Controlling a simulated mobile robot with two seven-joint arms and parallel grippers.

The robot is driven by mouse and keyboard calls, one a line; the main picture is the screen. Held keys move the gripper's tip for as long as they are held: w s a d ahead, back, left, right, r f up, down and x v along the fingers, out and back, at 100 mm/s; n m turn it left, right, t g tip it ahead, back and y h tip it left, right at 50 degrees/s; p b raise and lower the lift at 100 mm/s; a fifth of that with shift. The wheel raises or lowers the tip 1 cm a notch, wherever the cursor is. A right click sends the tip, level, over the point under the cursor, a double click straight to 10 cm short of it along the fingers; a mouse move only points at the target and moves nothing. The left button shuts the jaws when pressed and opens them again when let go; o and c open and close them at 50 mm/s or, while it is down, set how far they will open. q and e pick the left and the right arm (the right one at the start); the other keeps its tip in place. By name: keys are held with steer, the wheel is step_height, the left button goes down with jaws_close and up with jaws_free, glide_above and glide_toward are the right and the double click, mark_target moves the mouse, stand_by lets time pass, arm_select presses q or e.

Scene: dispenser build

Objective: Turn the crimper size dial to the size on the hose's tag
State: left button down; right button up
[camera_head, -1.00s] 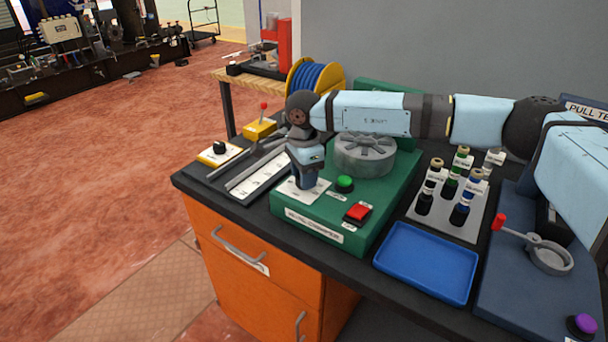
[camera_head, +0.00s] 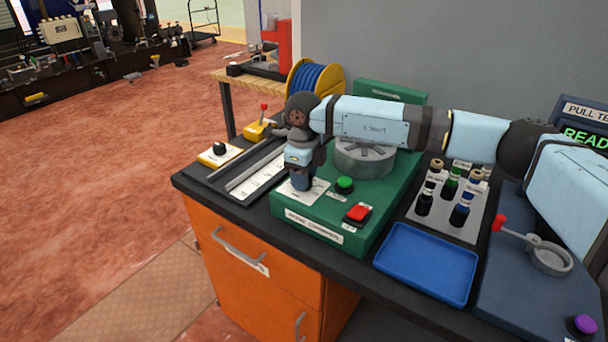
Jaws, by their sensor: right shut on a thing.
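The green crimper (camera_head: 310,216) stands on the dark bench top, with a grey round die head (camera_head: 364,158), a green button (camera_head: 344,184) and a red button (camera_head: 357,213). A white dial plate (camera_head: 313,193) lies on its left part. My right gripper (camera_head: 302,188) points down over this plate and is shut. The size dial is hidden under the gripper, so its setting cannot be read. No hose tag can be read in this view. My left gripper is not in view.
A blue tray (camera_head: 427,262) lies in front of a rack of several small fittings (camera_head: 447,215). A pull tester (camera_head: 535,262) with a red-tipped lever stands at the right.

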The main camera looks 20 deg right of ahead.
steer(key=shift+r+m, duration=0.1)
steer(key=shift+m, duration=0.6)
steer(key=o, duration=0.9)
arm_select(q)
steer(key=shift+p, duration=0.4)
arm_select(e)
step_height(320, 180, up, 14)
steer(key=shift+f, duration=0.1)
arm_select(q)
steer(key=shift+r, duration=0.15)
arm_select(e)
steer(key=shift+f, duration=0.1)
